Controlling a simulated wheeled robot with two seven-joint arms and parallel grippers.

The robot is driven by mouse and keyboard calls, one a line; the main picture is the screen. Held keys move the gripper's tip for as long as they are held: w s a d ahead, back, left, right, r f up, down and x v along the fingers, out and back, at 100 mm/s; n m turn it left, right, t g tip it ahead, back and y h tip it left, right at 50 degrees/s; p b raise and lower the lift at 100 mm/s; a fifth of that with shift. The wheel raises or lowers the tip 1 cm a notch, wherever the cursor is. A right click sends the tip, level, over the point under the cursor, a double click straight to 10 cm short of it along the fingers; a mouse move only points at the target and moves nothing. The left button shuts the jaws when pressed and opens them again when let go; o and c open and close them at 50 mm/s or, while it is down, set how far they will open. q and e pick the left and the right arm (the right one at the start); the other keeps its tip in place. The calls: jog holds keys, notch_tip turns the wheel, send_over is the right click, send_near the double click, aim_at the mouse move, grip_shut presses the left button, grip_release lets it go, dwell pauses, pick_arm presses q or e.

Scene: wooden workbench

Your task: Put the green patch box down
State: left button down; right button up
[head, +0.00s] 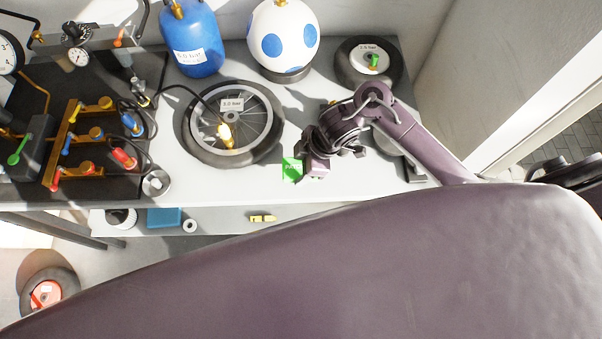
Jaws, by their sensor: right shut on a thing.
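The green patch box (291,169) is a small bright green box with a label on it, near the front edge of the grey-white workbench (215,184). My right gripper (304,167) reaches in from the right and is shut on the patch box. The box shows at the left of the gripper, whose body hides part of it. I cannot tell whether the box touches the bench top or is a little above it. My left gripper is not in view.
A spoked wheel (187,134) lies left of the box. A blue tank (192,45), a white ball with blue spots (298,27) and a small wheel (351,75) stand behind. A dark panel with valves and hoses (95,185) fills the left.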

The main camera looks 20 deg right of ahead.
jog(key=shift+s+f, duration=0.1)
jog(key=shift+f, duration=0.2)
notch_tip(320, 180, down, 4)
jog(key=shift+r+b, duration=0.25)
jog(key=shift+b, duration=0.1)
jog(key=shift+f, duration=0.4)
jog(key=o, duration=1)
jog(key=shift+f, duration=0.15)
jog(key=shift+r, duration=0.4)
jog(key=p+v, duration=0.2)
jog(key=v, duration=0.9)
jog(key=shift+d+r, duration=0.25)
jog(key=shift+r, duration=0.05)
